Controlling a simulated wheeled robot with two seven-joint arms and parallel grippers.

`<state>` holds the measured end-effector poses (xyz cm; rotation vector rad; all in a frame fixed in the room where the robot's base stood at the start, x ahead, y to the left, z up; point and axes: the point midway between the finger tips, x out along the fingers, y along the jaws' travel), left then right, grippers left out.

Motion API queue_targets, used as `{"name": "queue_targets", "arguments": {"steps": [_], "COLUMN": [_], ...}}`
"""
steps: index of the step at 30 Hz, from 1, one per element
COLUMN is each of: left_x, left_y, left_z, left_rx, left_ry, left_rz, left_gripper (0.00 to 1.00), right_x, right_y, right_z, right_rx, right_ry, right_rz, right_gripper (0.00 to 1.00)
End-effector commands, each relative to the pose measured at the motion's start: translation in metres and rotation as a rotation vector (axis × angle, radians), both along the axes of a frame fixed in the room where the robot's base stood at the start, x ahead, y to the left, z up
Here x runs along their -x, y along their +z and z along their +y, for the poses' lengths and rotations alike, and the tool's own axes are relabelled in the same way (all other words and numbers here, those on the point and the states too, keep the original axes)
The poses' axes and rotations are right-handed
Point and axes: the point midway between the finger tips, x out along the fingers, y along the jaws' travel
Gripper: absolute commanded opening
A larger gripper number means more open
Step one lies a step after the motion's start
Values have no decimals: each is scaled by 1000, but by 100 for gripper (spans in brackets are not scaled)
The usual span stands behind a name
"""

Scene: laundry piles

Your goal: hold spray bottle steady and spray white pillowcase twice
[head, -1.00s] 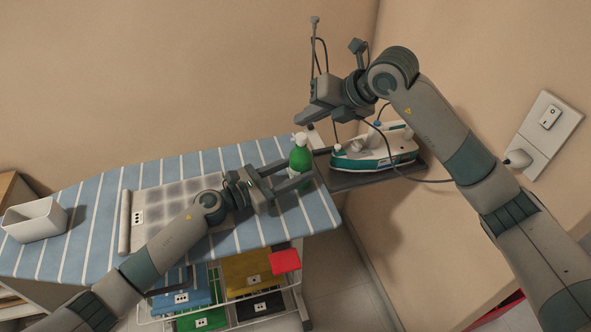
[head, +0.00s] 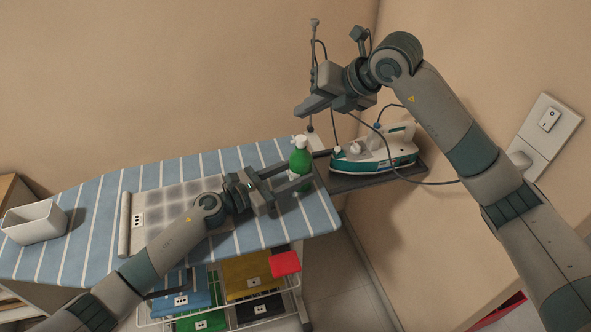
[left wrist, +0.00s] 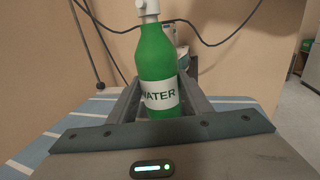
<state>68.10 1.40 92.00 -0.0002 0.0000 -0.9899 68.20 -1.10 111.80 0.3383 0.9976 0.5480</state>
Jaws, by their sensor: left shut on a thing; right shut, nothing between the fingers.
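The green spray bottle (head: 300,163) with a white top stands upright near the right end of the striped ironing board. My left gripper (head: 297,180) is shut around its lower body. In the left wrist view the bottle (left wrist: 157,58) stands between the fingers, its label reading WATER. The white pillowcase (head: 180,204), with grey patches, lies on the board, partly behind my left arm; its left edge is rolled. My right gripper (head: 304,107) is shut and empty, raised above the bottle and apart from it.
The iron (head: 375,150) rests on a dark tray (head: 350,182) right of the board, its cord running to the wall socket (head: 521,160). A white bin (head: 34,222) stands at the board's left end. Folded coloured cloths (head: 246,274) fill a rack below.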

Motion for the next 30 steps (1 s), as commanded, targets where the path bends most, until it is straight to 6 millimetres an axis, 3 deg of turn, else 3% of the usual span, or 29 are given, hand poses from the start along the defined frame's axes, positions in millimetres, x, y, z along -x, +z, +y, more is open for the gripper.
{"name": "queue_targets", "arguments": {"steps": [2, 3, 5, 19, 30], "left_x": [0, 0, 0, 3, 32], "left_y": [0, 0, 0, -1, -2], "left_z": [0, 0, 0, 6, 50], "left_rx": [0, 0, 0, -1, -1], "left_ry": [0, 0, 0, 1, 1], "left_rz": [0, 0, 0, 1, 2], "left_gripper": [21, 55, 67, 67, 67], "right_x": [0, 0, 0, 0, 0], "right_y": [0, 0, 0, 0, 0], "right_z": [0, 0, 0, 0, 0], "right_rx": [0, 0, 0, 0, 0], "right_ry": [0, 0, 0, 0, 0], "right_rz": [0, 0, 0, 0, 0], "right_gripper": [0, 0, 0, 0, 0]}}
